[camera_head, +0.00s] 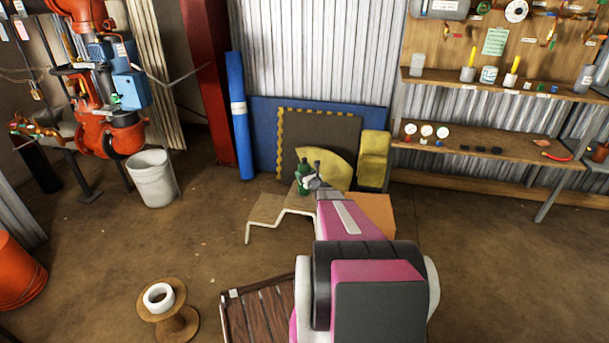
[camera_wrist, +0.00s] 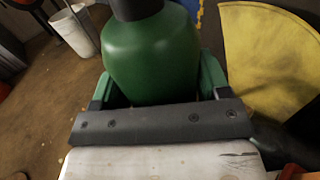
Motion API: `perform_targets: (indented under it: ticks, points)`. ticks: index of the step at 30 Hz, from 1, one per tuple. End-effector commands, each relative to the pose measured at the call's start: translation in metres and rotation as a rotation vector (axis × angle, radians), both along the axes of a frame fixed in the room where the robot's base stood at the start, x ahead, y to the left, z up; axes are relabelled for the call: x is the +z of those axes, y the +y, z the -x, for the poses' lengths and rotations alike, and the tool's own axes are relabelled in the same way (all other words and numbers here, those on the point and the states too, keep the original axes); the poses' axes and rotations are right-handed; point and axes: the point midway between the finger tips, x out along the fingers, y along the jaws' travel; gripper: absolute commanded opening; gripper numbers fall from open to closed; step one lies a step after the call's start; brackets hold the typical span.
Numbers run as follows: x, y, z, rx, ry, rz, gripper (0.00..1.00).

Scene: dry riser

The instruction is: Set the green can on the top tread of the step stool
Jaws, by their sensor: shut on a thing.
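The green can (camera_head: 303,177) has a rounded shoulder and a dark top. My gripper (camera_head: 312,182) is shut on it, with a finger on each side of the can (camera_wrist: 152,58) in the wrist view. The can looks upright. The step stool (camera_head: 268,208) has tan treads and a white stepped side edge. The can appears over or at its upper tread, which my gripper and arm partly hide. I cannot tell whether the can's base touches the tread; its lower part is hidden in the wrist view.
A yellow rounded piece (camera_head: 328,166) and dark panel (camera_head: 335,132) stand behind the stool. An orange-tan box (camera_head: 371,213) is right of it. A slatted wooden piece (camera_head: 258,312), cable spool (camera_head: 169,313) and white bucket (camera_head: 152,180) stand around. The right floor is clear.

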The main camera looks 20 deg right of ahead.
Motion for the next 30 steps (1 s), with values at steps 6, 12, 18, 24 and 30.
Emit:
perform_targets:
  ticks: [6, 12, 18, 24, 30]
  points:
    - [0.001, 0.0, 0.0, 0.001, -0.002, 0.0, 0.34]
    - [-0.004, 0.0, 0.0, 0.0, -0.001, 0.0, 0.72]
    - [-0.003, 0.0, 0.0, 0.0, -0.001, 0.0, 0.94]
    - [-0.002, 0.0, 0.0, 0.0, -0.001, 0.0, 0.94]
    - [0.001, -0.002, 0.011, 0.0, -0.001, 0.0, 0.94]
